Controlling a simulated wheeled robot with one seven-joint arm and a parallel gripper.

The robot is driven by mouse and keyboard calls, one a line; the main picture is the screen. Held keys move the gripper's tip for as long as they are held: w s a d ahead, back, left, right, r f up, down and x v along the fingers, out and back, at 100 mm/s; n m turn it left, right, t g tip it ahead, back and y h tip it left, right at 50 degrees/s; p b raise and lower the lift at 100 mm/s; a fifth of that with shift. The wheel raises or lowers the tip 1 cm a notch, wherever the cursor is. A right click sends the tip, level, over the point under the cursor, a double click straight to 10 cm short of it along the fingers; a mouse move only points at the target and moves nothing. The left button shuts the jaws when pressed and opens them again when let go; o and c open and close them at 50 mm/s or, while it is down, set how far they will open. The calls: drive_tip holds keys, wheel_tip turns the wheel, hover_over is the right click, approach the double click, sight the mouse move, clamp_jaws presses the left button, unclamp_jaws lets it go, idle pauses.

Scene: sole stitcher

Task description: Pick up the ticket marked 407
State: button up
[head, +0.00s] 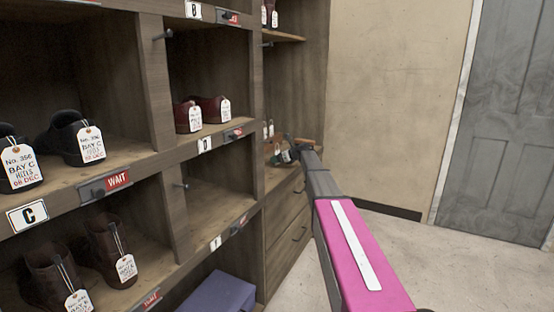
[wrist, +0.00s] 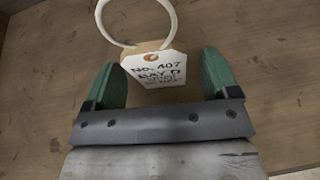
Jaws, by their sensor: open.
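The ticket marked 407 (wrist: 158,67) is a white tag with black print and a brown eyelet, on a pale ring of cord (wrist: 103,12). In the wrist view it lies at a wooden surface, between and slightly beyond the green fingertips of my gripper (wrist: 163,80). The fingers are apart, one on each side of the tag, and hold nothing. The lower print on the tag is blurred. In the head view my gripper (head: 281,156) reaches to a wooden counter at the far end of the shelving; I cannot make out the 407 ticket there.
Wooden cubbies hold shoes with white tags, such as the black shoe (head: 62,132) and the red shoes (head: 209,107). A blue-purple box (head: 220,294) sits low in front. Drawers (head: 289,232) are below the counter. A grey door (head: 503,120) and open floor are at right.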

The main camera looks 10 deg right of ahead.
drive_tip(key=c, duration=1)
drive_tip(key=shift+r, duration=0.15)
